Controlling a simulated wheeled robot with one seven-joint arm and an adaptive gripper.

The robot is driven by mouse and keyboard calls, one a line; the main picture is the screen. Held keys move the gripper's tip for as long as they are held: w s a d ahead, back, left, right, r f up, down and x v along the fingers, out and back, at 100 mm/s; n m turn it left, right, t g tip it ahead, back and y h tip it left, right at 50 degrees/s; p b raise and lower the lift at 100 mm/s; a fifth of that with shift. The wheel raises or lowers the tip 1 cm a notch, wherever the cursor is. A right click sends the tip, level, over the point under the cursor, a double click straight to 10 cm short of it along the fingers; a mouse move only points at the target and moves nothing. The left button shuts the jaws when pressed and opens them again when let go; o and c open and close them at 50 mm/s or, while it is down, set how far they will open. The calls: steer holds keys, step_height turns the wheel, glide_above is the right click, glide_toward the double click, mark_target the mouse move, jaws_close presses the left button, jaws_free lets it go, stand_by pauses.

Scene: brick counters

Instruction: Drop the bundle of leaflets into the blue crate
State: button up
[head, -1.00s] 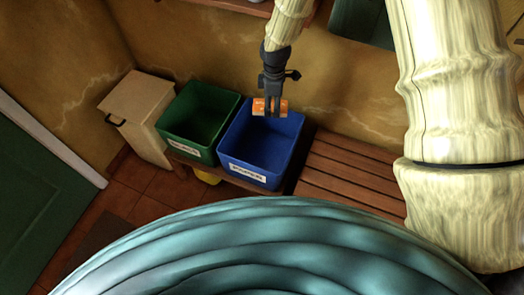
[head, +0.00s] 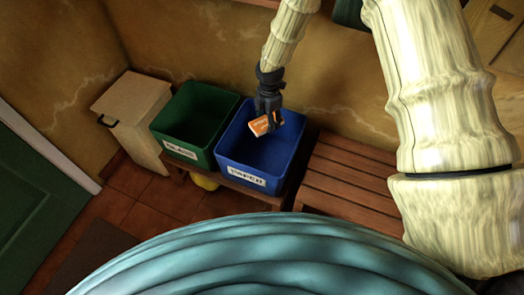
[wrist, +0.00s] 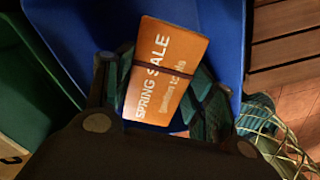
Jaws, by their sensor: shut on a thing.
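The bundle of leaflets (head: 261,125) is orange and white. In the wrist view the bundle (wrist: 165,75) reads "SPRING SALE" and has a dark band around it. My gripper (head: 271,121) is shut on it and holds it over the blue crate (head: 247,181), which is labelled "PAPER". The crate's blue wall (wrist: 80,30) shows behind the bundle in the wrist view. The bundle is tilted. I cannot tell exactly how high it is above the crate floor. The visible part of the crate's inside looks empty.
A green crate (head: 181,152) labelled "GLASS" stands directly left of the blue one. A pale bin (head: 132,108) stands further left. A slatted wooden bench (head: 345,172) has free room to the right. A yellow thing (head: 204,182) sits under the crates.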

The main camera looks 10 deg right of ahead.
step_height(320, 180, down, 4)
steer(key=b, duration=0.3)
steer(key=shift+f, duration=0.15)
steer(key=o, duration=1)
step_height(320, 180, up, 12)
steer(key=shift+r, duration=0.1)
stand_by(0.5)
